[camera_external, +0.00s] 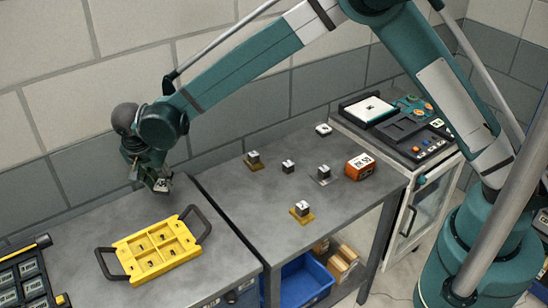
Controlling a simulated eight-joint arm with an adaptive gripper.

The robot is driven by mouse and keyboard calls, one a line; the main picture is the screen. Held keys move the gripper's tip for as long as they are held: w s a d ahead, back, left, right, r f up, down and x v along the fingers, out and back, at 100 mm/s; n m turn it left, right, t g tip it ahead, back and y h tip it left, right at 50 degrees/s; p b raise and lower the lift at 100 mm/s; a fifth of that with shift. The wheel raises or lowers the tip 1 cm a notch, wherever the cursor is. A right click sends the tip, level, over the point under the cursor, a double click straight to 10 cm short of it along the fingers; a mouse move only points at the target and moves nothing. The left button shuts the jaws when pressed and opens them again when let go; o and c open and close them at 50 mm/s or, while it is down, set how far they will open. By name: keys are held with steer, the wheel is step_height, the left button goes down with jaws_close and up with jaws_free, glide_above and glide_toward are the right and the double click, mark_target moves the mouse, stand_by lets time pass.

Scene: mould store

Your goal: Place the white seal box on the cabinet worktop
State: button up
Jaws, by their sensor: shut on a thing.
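My gripper (161,182) is at the left, above the back of the left bench. It is shut on a small dark block with a pale marked face (164,186), partly hidden by the fingers. A small white box with a dark mark (323,129), probably the white seal box, lies on the back right of the middle table, beside the cabinet and far from my gripper. The cabinet (396,132) stands at the right; its worktop carries a white square piece (369,109) and a dark control panel with coloured buttons (420,112).
A yellow compartment tray with black handles (157,250) sits on the left bench. Several small dark blocks, some on plates, and an orange box (360,167) stand on the middle table (262,215). A black rack (25,275) is at far left. A blue bin (305,283) is below.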

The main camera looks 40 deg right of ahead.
mark_target(161, 187)
steer(key=shift+f, duration=1.85)
steer(key=shift+f, duration=0.25)
steer(key=o, duration=0.9)
steer(key=shift+r, duration=0.1)
steer(key=shift+c, duration=0.2)
steer(key=shift+r, duration=0.1)
steer(key=v, duration=1.2)
steer(key=shift+d+r, duration=0.1)
